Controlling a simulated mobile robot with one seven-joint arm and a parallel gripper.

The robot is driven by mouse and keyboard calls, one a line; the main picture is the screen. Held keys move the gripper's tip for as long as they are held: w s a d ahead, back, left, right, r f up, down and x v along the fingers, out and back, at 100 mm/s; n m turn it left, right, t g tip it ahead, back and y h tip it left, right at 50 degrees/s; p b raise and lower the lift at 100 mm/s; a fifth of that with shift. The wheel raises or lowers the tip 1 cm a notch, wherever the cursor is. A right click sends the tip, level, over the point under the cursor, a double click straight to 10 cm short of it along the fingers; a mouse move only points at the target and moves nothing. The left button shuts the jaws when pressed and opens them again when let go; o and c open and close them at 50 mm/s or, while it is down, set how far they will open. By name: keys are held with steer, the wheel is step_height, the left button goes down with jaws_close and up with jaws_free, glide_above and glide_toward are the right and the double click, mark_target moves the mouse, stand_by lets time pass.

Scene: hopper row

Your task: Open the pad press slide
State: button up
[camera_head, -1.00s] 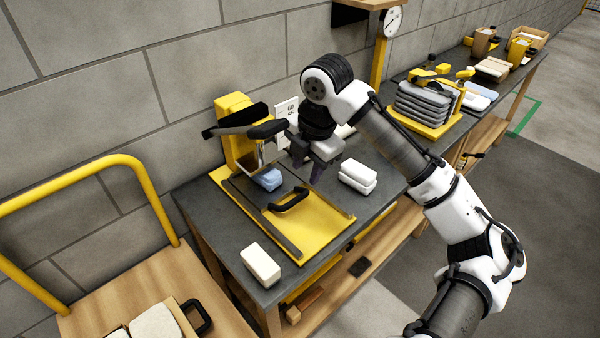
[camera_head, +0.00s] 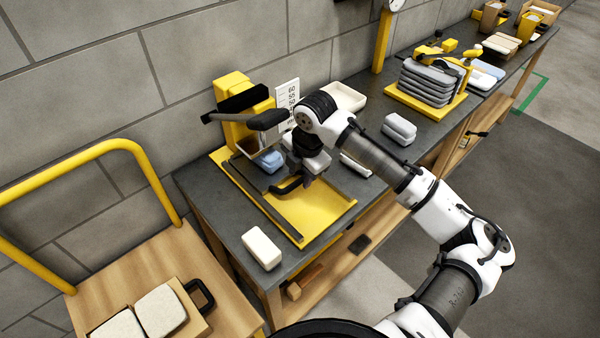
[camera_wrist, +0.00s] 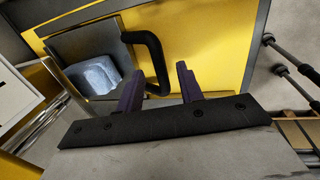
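The yellow pad press (camera_head: 232,125) stands at the left of the grey bench, with a black lever arm on top. Its yellow base plate (camera_head: 318,208) carries dark rails. A blue pad (camera_head: 268,160) lies under the press head; the wrist view shows it (camera_wrist: 94,76) in a grey metal slide (camera_wrist: 72,48). The slide's black handle (camera_head: 284,187) is at the slide's front edge, and it also shows in the wrist view (camera_wrist: 153,55). My gripper (camera_head: 303,183) is low over the handle. Its purple fingers (camera_wrist: 160,88) are apart, with the handle's near end between them. Contact cannot be told.
A white block (camera_head: 262,248) lies at the bench's near left corner. Another white block (camera_head: 355,165) is partly hidden by my arm. A grey block stack (camera_head: 399,129) and a yellow rack of grey pads (camera_head: 428,82) stand to the right. A wooden cart (camera_head: 130,275) is at left.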

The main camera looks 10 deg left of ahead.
steer(key=shift+w+a+f, duration=0.1)
steer(key=shift+w+f, duration=0.05)
steer(key=shift+f, duration=0.75)
steer(key=shift+c, duration=0.4)
jaws_close()
